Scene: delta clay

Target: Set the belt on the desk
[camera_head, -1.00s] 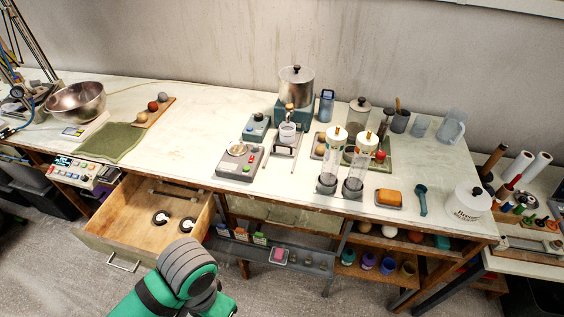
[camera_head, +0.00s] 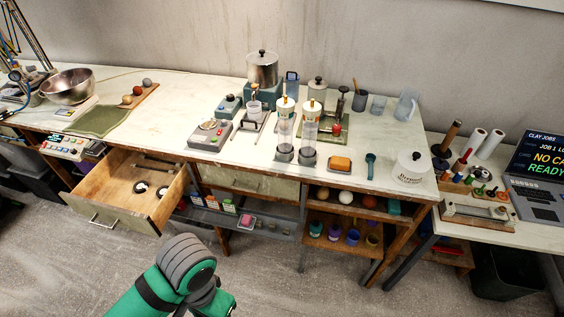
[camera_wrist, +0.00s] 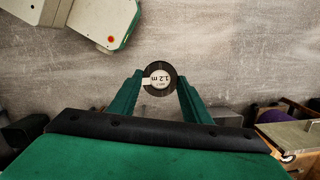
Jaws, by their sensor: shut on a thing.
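The belt (camera_wrist: 147,83) is a small dark coil with a pale centre label marked "1.2 m". In the wrist view it sits between the green fingertips of my gripper (camera_wrist: 159,80), which is shut on it and holds it with floor behind. The gripper's fingers do not show in the head view; only my green and grey arm is at the bottom. A long worn white-topped bench (camera_head: 175,115) runs along the wall. A second, lower white-topped table (camera_head: 462,228) stands at the right with a laptop (camera_head: 543,170). I cannot tell which is the desk.
An open drawer (camera_head: 113,208) sticks out at left with two dark rolls (camera_head: 141,187) inside. Tools and pegs cover much of the right table. Grey floor is open in front.

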